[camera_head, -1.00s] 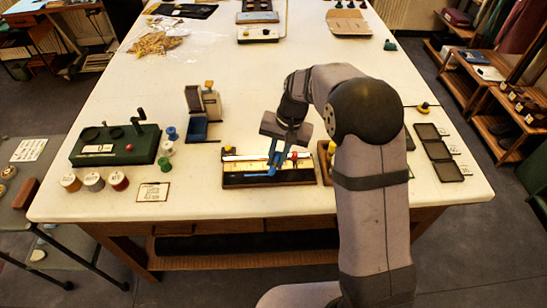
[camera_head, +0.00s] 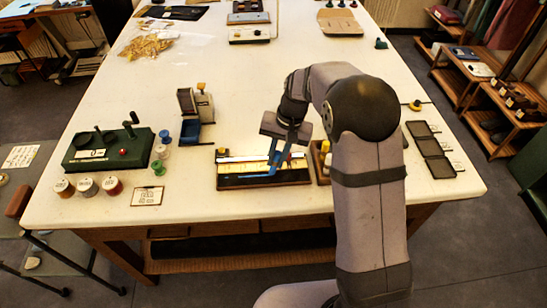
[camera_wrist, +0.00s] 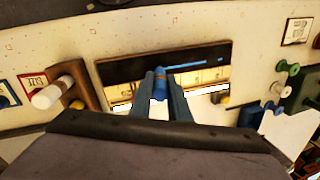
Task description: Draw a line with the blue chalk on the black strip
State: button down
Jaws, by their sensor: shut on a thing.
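The black strip (camera_wrist: 125,70) runs along a shallow board (camera_head: 235,183) near the table's front edge. My gripper (camera_wrist: 160,102) is over the board, shut on the blue chalk (camera_wrist: 160,85); it also shows in the head view (camera_head: 272,172). The chalk's far end points at the strip. A blue line (camera_wrist: 195,65) lies on the strip, from near the chalk toward the right in the wrist view. The strip left of the chalk there is bare. Whether the chalk tip touches the strip is not clear. My arm hides part of the board's surroundings in the head view.
A small tray with bottles (camera_head: 323,165) stands close right of the board. Several spools (camera_head: 158,167) and a green box (camera_head: 108,148) stand left, behind a printed card (camera_head: 149,196). Black trays (camera_head: 432,148) lie at the right.

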jog(key=shift+d, duration=0.3)
dwell(0.4)
jog(key=shift+d, duration=0.7)
jog(key=shift+d+f, duration=0.1)
jog(key=shift+d, duration=0.05)
jog(key=shift+d, duration=0.9)
jog(key=shift+d, duration=0.6)
jog(key=shift+p, duration=0.3)
notch_tip(320, 180, up, 6)
jog(key=p, duration=0.5)
dwell(0.6)
dwell(0.6)
